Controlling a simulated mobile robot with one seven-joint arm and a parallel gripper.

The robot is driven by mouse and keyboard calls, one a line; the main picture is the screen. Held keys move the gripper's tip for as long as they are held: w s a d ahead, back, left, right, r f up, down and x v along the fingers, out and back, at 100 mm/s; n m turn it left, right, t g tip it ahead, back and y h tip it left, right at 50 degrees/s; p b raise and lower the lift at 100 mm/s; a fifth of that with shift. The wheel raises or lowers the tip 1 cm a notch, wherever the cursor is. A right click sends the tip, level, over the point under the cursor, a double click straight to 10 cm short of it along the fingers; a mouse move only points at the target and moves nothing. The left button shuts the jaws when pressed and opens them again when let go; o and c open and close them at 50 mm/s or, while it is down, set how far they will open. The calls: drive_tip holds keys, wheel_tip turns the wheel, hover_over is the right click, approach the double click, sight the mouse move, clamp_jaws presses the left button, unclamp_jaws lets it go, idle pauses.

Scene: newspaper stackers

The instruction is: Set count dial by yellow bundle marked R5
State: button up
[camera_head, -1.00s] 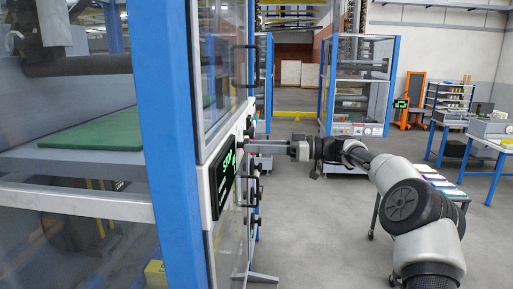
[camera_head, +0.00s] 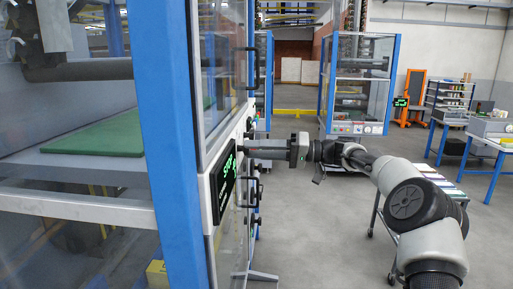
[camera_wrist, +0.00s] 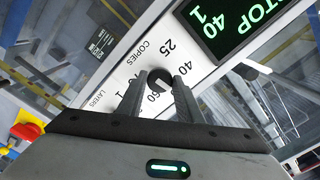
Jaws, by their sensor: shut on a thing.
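The count dial (camera_wrist: 159,81) is a dark round knob on a white panel, below the word COPIES, with 25, 40 and a partly hidden 50 printed around it. My gripper (camera_wrist: 161,88) has its two fingers on either side of the knob and is shut on it. The fingers hide part of the dial and scale, so its pointer cannot be read. In the head view my gripper (camera_head: 248,148) reaches left to the machine's front, and the dial is hidden. A small yellow object (camera_head: 155,272) shows low behind the machine's post; no R5 mark is readable.
A black display (camera_wrist: 238,22) beside the dial reads STOP, 40 and 1 in green. A red stop button (camera_wrist: 27,131) on yellow sits at the left. Dark handles (camera_head: 252,68) stick out from the machine front.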

drive_tip(key=shift+m, duration=0.6)
drive_tip(key=o, duration=1)
drive_tip(key=shift+o, duration=0.2)
drive_tip(key=d, duration=1.7)
drive_tip(key=shift+s+d, duration=0.25)
drive_tip(key=shift+s, duration=0.05)
